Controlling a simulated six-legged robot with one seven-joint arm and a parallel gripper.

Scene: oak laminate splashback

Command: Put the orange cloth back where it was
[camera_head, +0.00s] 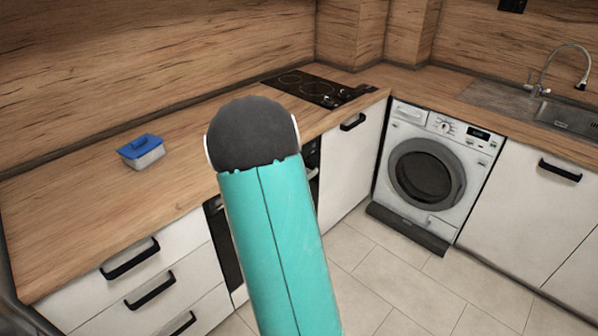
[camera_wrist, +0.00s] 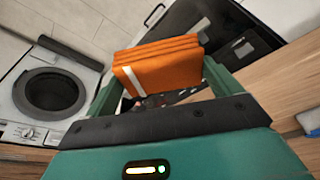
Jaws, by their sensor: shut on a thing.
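The orange cloth (camera_wrist: 158,68), folded in layers with a white stripe, is between the two fingers of my gripper (camera_wrist: 160,75) in the wrist view. My gripper is shut on it and holds it up in front of the cabinet fronts. In the head view my teal arm hides the gripper and the cloth.
A black hob (camera_head: 312,88) lies farther back. A washing machine (camera_head: 432,172) and a sink (camera_head: 570,117) are at right. The tiled floor (camera_head: 390,275) is clear.

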